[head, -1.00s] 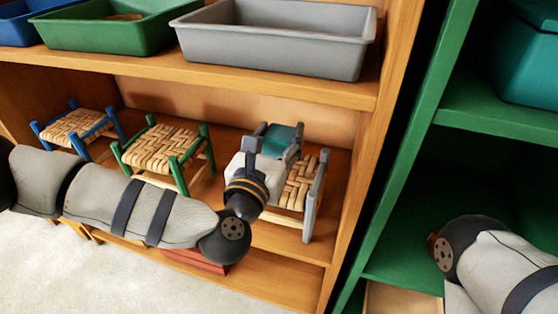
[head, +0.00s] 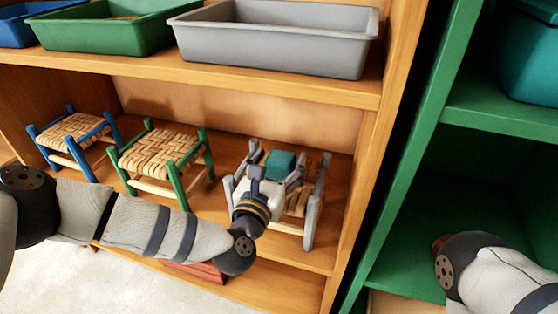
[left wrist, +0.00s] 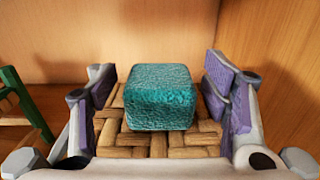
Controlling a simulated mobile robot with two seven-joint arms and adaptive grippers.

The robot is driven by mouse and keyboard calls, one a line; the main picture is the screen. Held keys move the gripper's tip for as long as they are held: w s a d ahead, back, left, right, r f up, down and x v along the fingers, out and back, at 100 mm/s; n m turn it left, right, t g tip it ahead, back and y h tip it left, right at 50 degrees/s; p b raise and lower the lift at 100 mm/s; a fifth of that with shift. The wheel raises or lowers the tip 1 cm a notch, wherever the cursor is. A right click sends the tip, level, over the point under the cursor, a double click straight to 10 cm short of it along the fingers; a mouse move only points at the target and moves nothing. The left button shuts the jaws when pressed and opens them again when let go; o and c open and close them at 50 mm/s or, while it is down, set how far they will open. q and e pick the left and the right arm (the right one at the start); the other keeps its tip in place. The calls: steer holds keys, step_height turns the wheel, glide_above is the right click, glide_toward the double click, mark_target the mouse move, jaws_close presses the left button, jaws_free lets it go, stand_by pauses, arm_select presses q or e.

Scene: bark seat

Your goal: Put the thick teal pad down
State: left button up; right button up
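The thick teal pad (head: 281,163) rests on the woven seat of the grey stool (head: 312,210). In the left wrist view the pad (left wrist: 160,98) sits flat on the light-brown weave (left wrist: 190,140). My left gripper (head: 276,168) is over this stool, with its fingers on either side of the pad. In the left wrist view gaps show between the pad and both fingers of the gripper (left wrist: 161,85), so it is open. My right arm shows at the lower right, but its gripper is out of sight.
A green stool (head: 160,150) and a blue stool (head: 72,130) stand to the left on the same wooden shelf. A grey tray (head: 275,45) and a green tray (head: 100,32) are on the shelf above. A wooden side panel (head: 365,150) is close on the right.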

arm_select(q)
steer(key=shift+r, duration=0.25)
steer(key=p+v, duration=0.1)
steer(key=v, duration=1.1)
steer(key=shift+f, duration=0.1)
